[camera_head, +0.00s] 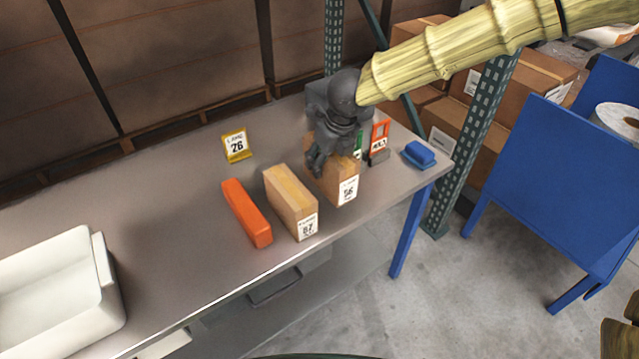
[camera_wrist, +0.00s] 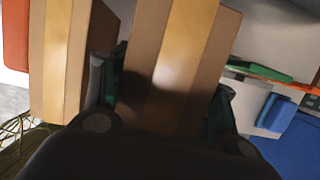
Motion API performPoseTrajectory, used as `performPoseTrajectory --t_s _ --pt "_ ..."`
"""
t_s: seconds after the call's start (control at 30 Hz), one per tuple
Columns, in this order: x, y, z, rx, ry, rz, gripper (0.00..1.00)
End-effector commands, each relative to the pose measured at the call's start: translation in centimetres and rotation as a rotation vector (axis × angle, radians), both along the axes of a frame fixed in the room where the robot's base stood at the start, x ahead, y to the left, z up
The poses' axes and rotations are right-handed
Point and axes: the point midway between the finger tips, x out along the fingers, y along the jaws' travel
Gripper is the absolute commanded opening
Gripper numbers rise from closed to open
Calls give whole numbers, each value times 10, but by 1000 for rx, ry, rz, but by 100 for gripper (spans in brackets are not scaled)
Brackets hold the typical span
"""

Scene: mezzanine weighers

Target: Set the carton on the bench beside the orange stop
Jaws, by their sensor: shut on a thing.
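The orange stop (camera_head: 246,212) is a long bar lying on the grey bench (camera_head: 180,215). A brown carton with label 57 (camera_head: 288,198) stands just right of it, with a narrow gap. My gripper (camera_head: 328,150) is shut on a second brown carton, labelled 56 (camera_head: 338,182), right of the 57 carton. In the wrist view the held carton (camera_wrist: 180,60) is between the fingers, the other carton (camera_wrist: 62,60) is to its left and the stop (camera_wrist: 15,35) is at the left edge. I cannot tell whether the held carton touches the bench.
A yellow sign with 26 (camera_head: 236,146) stands behind the stop. An orange-framed sign (camera_head: 379,140) and a blue block on a blue base (camera_head: 420,154) are right of my gripper. A white tub (camera_head: 60,290) sits at the left. The bench between tub and stop is clear.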

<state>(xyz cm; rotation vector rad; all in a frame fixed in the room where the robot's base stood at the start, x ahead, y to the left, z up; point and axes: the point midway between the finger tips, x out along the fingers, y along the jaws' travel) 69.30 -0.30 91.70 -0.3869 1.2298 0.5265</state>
Motion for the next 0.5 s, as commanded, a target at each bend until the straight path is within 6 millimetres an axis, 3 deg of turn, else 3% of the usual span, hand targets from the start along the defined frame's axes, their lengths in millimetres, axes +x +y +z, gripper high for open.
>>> performPoseTrajectory --t_s 0.5 --pt "0 1 -47 -2 0 4 19"
